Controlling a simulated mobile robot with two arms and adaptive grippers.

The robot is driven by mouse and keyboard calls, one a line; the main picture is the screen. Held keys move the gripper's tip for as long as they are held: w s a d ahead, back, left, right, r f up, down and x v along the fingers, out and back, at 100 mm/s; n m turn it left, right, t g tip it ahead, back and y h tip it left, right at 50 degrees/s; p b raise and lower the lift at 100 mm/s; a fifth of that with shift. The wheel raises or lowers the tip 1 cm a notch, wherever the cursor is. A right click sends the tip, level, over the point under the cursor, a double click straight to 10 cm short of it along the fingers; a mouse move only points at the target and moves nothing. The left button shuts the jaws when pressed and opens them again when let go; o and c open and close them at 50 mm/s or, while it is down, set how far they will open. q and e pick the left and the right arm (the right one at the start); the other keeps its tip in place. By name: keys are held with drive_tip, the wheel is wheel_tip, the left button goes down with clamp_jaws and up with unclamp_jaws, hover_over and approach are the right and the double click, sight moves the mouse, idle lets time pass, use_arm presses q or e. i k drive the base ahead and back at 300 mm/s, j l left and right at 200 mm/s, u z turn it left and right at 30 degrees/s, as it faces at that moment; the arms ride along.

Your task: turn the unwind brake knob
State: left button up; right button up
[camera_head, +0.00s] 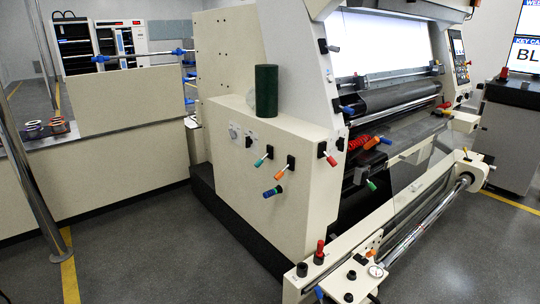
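A large cream web machine (265,165) fills the middle and right. At its low front, a cream beam (335,268) carries a shiny roller (425,225) with clear film running up from it. On the beam's near end are a red knob (320,250), a black knob (302,269), a small round gauge (376,270) and an orange-handled part (371,253). No label that I can read shows which one is the unwind brake knob. Neither of my grippers is in view.
Coloured lever handles, including a red one (330,159) and a blue one (272,192), stick out of the machine's side. A dark green cylinder (266,91) stands on its ledge. A metal post (30,180) rises at left. The grey floor (165,250) at front left is clear.

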sight(249, 141)
drive_tip(key=i+l+z, duration=0.2)
drive_tip(key=i+z, duration=0.2)
drive_tip(key=i, duration=0.15)
drive_tip(key=z, duration=0.55)
drive_tip(key=u, duration=1.25)
drive_tip(key=i+j+u, duration=0.4)
drive_tip(key=i+u, duration=0.2)
drive_tip(key=i, duration=0.25)
drive_tip(key=i+j+u, duration=0.1)
drive_tip(key=i+u, duration=0.2)
drive_tip(key=i, duration=0.15)
